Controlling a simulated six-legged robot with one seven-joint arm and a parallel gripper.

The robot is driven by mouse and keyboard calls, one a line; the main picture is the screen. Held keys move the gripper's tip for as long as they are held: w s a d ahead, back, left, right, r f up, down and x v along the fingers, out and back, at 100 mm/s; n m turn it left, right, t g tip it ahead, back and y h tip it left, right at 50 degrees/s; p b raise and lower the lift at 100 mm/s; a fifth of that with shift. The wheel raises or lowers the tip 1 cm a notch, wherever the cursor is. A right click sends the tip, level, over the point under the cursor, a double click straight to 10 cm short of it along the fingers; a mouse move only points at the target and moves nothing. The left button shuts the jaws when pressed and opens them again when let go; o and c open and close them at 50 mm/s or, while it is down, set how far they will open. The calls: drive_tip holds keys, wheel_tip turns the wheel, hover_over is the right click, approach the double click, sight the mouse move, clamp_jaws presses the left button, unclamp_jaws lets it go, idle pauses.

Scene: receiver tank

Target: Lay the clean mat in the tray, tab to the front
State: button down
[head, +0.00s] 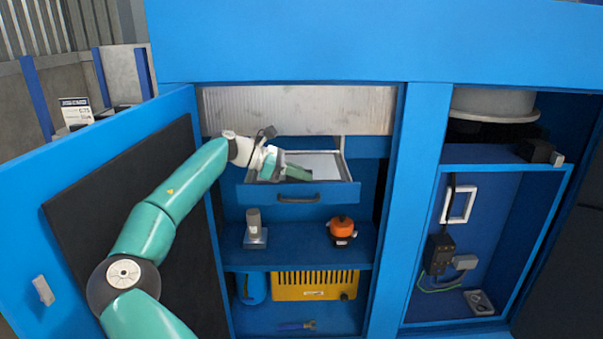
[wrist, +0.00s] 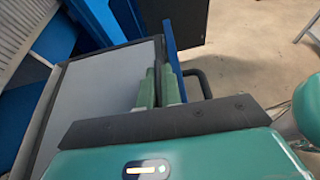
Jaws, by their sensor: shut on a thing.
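The tray (head: 347,168) is a pulled-out drawer with a blue front, a dark handle and a thin rim, in the open cabinet bay. A flat pale grey surface (head: 322,164) fills its inside; I cannot tell whether this is the mat or the bare tray floor. No tab shows. My gripper (head: 297,172) reaches in from the left, low along the tray's front. In the wrist view its two green fingers (wrist: 160,88) sit either side of the dark front rim (wrist: 159,60), shut on it. The grey surface (wrist: 110,85) lies beside them. The fingers hide part of the front.
Below is a blue shelf (head: 298,243) with a grey stand (head: 255,232) and an orange-topped device (head: 341,230). A yellow slotted box (head: 315,285) is lower. The open blue door (head: 110,180) stands left; a pillar (head: 405,200) bounds the bay right.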

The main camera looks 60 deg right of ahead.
sight(280, 181)
drive_tip(key=shift+f, duration=0.65)
drive_tip(key=c, duration=1.6)
unclamp_jaws()
drive_tip(key=shift+f, duration=0.15)
drive_tip(key=shift+r, duration=0.4)
drive_tip(key=v, duration=0.3)
drive_tip(key=r+v, duration=0.1)
drive_tip(key=v, duration=0.2)
drive_tip(key=shift+w, duration=0.1)
drive_tip(key=shift+w+a+r, duration=0.3)
drive_tip(key=shift+w+r, duration=0.05)
drive_tip(key=shift+w, duration=0.1)
